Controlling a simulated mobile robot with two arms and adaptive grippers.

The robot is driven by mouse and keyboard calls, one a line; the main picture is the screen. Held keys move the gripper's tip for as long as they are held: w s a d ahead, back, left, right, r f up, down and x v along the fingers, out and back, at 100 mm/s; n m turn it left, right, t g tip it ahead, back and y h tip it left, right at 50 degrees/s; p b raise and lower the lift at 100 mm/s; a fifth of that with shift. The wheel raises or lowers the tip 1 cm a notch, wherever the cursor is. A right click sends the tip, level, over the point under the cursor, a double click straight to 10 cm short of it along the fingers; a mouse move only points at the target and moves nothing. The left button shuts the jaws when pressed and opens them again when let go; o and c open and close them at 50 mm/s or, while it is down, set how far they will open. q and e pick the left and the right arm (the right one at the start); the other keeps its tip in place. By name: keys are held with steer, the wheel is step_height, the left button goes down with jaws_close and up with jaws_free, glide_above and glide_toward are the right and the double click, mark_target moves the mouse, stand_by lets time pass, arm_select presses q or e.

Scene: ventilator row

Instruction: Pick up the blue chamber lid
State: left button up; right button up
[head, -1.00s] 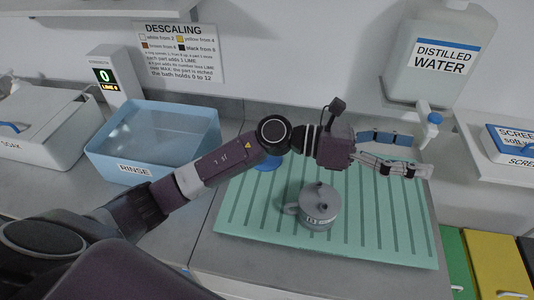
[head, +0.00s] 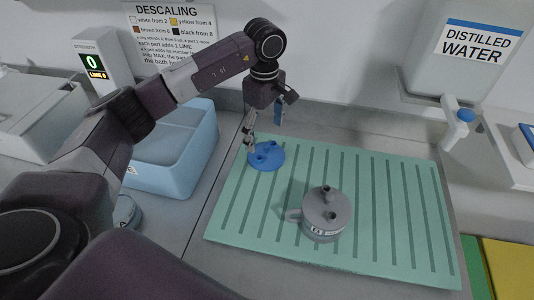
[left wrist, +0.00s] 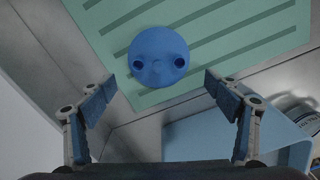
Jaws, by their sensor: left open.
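The blue chamber lid (head: 268,157) is a round blue disc with two ports on top. It lies flat near the back left corner of the green striped mat (head: 385,200). In the left wrist view the lid (left wrist: 158,57) shows whole, ahead of and between the fingers. My left gripper (head: 264,132) is above the lid, pointing down, and open with nothing in it; its two spread fingers also show in the left wrist view (left wrist: 158,95). My right gripper is not in view.
A grey lidded chamber (head: 326,214) with a side spout stands on the mat, right of the lid. A blue rinse basin (head: 172,178) is left of the mat. A distilled water tank (head: 465,60) with a tap hangs at the back right.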

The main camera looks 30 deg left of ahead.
mark_target(266, 147)
arm_select(q)
steer(key=f+p, duration=0.2)
steer(key=f, duration=0.1)
steer(key=shift+d, duration=0.2)
step_height(266, 147, down, 2)
steer(key=shift+w+f+p, duration=0.1)
steer(key=shift+f+p, duration=0.1)
steer(key=shift+p, duration=0.15)
steer(key=shift+f, duration=0.25)
steer(key=c, duration=1.4)
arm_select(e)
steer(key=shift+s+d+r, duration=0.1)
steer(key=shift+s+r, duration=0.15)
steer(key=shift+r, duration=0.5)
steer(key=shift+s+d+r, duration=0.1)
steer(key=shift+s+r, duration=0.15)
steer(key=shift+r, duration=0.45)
arm_select(q)
steer(key=shift+c, duration=0.3)
